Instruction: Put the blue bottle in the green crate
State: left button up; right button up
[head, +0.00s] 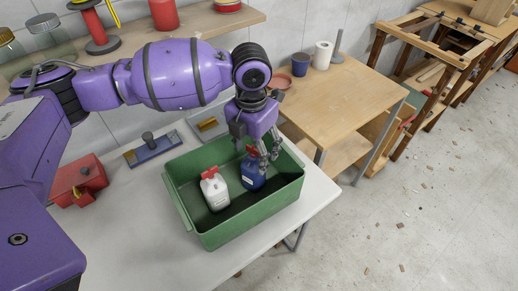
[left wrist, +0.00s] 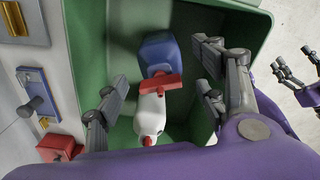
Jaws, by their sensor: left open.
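The blue bottle (head: 253,176) with a red cap stands in the green crate (head: 222,237), right of a white bottle (head: 215,192) with a red cap. My left gripper (head: 268,160) is open over the crate's back right part, close to the blue bottle and partly in front of its top. In the left wrist view the blue bottle (left wrist: 159,52) lies between the spread fingers (left wrist: 163,78), not gripped; the white bottle (left wrist: 150,116) shows below it. Whether a finger touches the blue bottle is unclear. My right gripper (left wrist: 296,72) shows at the right edge, fingers apart and empty.
The crate sits on a white table (head: 118,240). A red box (head: 78,180) and a blue tool block (head: 152,149) lie left of it. A wooden table (head: 335,95) with cups stands behind right; a shelf (head: 190,27) is at the back. The floor right is mostly open.

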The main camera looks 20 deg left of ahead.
pick_arm(q)
jog(key=shift+r, duration=2.25)
